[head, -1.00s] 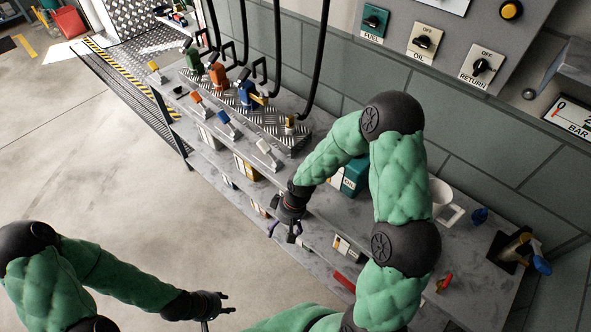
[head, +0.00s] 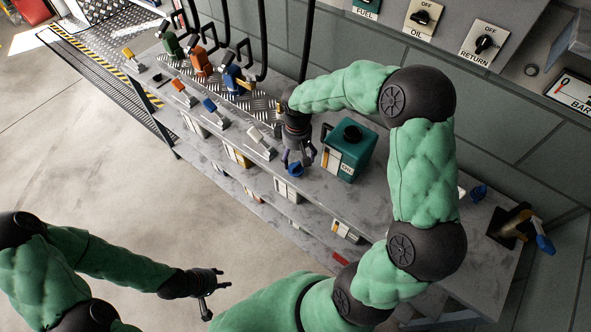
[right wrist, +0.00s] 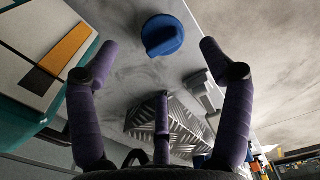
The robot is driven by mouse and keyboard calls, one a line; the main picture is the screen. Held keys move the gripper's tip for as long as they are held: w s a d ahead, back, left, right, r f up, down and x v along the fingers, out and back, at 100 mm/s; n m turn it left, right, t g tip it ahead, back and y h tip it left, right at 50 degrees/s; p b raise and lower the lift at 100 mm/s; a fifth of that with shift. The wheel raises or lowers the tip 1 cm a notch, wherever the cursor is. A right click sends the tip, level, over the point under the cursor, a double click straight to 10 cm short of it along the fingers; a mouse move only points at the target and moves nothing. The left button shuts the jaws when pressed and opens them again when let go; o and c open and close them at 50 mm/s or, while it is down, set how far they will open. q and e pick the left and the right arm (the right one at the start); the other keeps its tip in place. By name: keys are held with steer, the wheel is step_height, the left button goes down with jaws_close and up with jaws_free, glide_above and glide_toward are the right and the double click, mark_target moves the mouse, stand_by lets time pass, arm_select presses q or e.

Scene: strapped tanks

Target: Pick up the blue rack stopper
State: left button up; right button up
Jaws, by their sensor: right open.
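The blue rack stopper (head: 295,170), a round blue cap with a raised grip bar, sits on the grey bench top (head: 395,185) near its front edge. It also shows in the right wrist view (right wrist: 162,36), ahead of the fingertips and between their lines. My right gripper (head: 299,158) is open and empty, pointing down just above the stopper. No finger visibly touches it. In the right wrist view its purple fingers (right wrist: 160,60) are spread wide. My left gripper (head: 217,297) is open and empty over the floor at lower left.
A teal canister (head: 347,152) stands close to the right of my right gripper. Blue, orange and green nozzles (head: 201,61) stand on a tread-plate rack behind. Another blue knob (head: 478,192) is further right. Lower shelves run under the bench front.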

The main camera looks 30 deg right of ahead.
mark_target(296, 165)
steer(key=shift+a+f+b, duration=0.2)
steer(key=shift+f+b, duration=0.95)
steer(key=shift+f, duration=1.9)
steer(key=shift+r, duration=0.1)
steer(key=c, duration=1.2)
